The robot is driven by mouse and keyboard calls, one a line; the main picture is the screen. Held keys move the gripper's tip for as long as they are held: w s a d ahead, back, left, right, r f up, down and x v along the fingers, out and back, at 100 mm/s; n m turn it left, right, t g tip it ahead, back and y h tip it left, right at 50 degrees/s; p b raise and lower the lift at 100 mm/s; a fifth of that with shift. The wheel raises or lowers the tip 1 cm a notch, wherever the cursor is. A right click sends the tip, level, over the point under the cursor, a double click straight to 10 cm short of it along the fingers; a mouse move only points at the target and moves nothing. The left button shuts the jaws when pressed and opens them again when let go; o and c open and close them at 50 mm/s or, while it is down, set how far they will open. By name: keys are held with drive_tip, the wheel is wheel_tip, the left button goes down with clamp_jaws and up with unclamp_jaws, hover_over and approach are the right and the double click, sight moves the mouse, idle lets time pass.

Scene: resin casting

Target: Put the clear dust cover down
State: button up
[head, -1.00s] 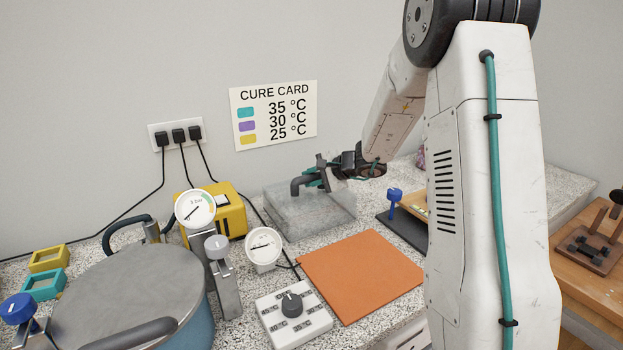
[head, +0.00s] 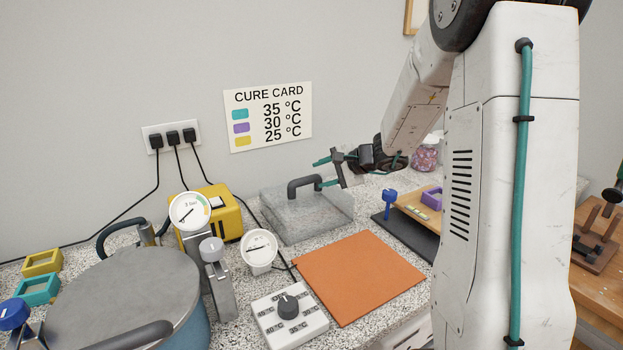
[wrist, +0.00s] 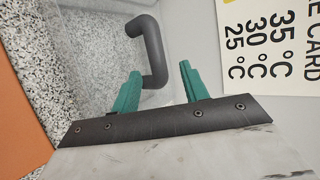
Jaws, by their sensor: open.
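The clear dust cover (head: 312,222) is a see-through box with a dark arched handle (head: 304,183) on top. It stands upright on the speckled counter behind the orange mat. In the wrist view the handle (wrist: 150,50) lies just beyond the fingertips, and part of the cover's clear wall (wrist: 85,45) shows at the left.
An orange mat (head: 362,278) lies in front of the cover. A yellow box (head: 216,213), a small gauge (head: 259,249) and a white dial box (head: 290,312) stand to its left and front. A dark mat (head: 414,238) with a wooden board and a blue-knobbed piece is at the right.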

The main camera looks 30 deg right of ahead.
drive_tip(key=v, duration=0.5)
drive_tip(key=s+a+r+n+g+y, duration=0.1)
drive_tip(key=s+a+r+n+g, duration=0.25)
drive_tip(key=s+a, duration=0.45)
drive_tip(key=s+a+r+n+g+y, duration=0.1)
drive_tip(key=s+a+r+n+g, duration=0.3)
drive_tip(key=a, duration=0.7)
drive_tip(key=s+f+n+g+h, duration=0.2)
drive_tip(key=s+n+h, duration=0.5)
drive_tip(key=s, duration=1.5)
drive_tip(key=shift+f+n, duration=0.3)
drive_tip(key=shift+n, duration=0.25)
